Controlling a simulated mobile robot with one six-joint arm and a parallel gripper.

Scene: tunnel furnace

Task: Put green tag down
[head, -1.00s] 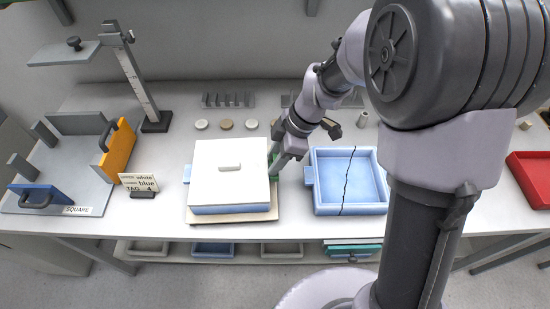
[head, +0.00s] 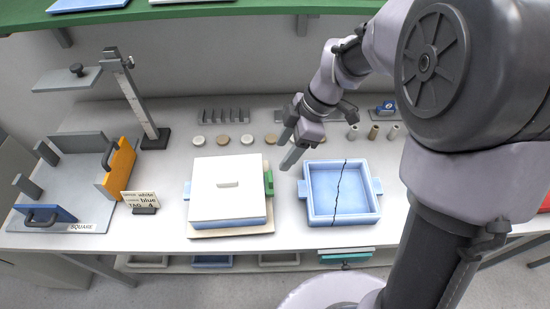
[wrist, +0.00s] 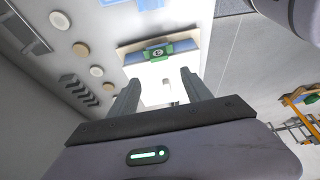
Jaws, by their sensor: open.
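The green tag (head: 268,183) is at the right side of the blue box with a white lid (head: 228,176). In the wrist view the green tag (wrist: 158,53) shows a round pale mark and lies beyond my fingers, against the box's side. My gripper (head: 290,156) is open and empty, up and to the right of the tag and apart from it. Its two fingers are spread in the wrist view (wrist: 157,88). Whether the tag rests on the board under the box or hangs on the box, I cannot tell.
A cracked blue tray (head: 342,191) stands right of the lidded box, with bare table between them. A sign with TAG 4 (head: 140,200) stands left. Several round discs (head: 222,139) lie in a row behind. A height gauge (head: 137,95) stands back left.

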